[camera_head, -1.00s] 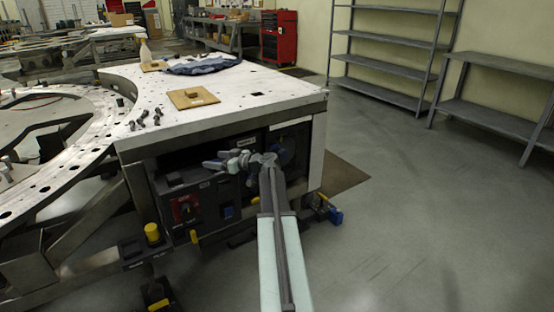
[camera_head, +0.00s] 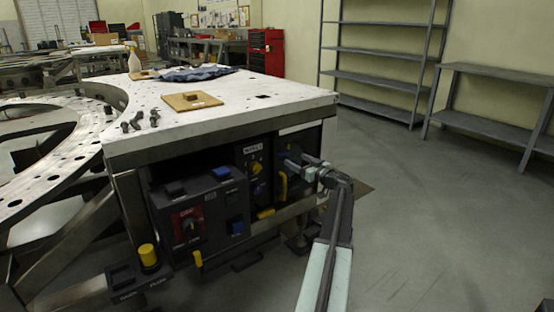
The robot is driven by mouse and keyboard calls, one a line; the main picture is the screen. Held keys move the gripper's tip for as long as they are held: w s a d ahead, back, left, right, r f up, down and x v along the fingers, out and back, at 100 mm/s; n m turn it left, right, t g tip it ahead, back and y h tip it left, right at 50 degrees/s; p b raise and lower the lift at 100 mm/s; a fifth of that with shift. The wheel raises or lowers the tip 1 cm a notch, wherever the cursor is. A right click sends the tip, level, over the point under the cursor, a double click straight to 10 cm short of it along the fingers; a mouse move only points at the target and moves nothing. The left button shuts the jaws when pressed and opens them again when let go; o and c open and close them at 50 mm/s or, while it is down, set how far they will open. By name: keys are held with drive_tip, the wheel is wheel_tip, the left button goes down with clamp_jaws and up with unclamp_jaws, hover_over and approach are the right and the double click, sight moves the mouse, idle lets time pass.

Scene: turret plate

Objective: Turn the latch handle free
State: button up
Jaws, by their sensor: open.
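Under the white plate, a dark panel carries a small yellow knob (camera_head: 256,168) below a white label. Right of it, a yellow upright handle (camera_head: 282,186) stands close below my gripper. I cannot tell for sure which of these is the latch handle. My gripper (camera_head: 284,160) is open, at the right end of the panels, with its fingers pointing left. It looks empty. Whether it touches the handle cannot be told, and my wrist hides the area behind it.
A control box (camera_head: 203,213) with a red-plated knob stands left of the panel. A yellow button (camera_head: 148,255) sits lower left. The white plate (camera_head: 225,115) overhangs above, bearing a wooden board (camera_head: 192,101), cloth and bolts. The floor to the right is clear.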

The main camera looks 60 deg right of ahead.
sight(284, 153)
drive_tip(key=shift+d, duration=0.1)
drive_tip(key=x, duration=0.8)
drive_tip(key=c, duration=1.4)
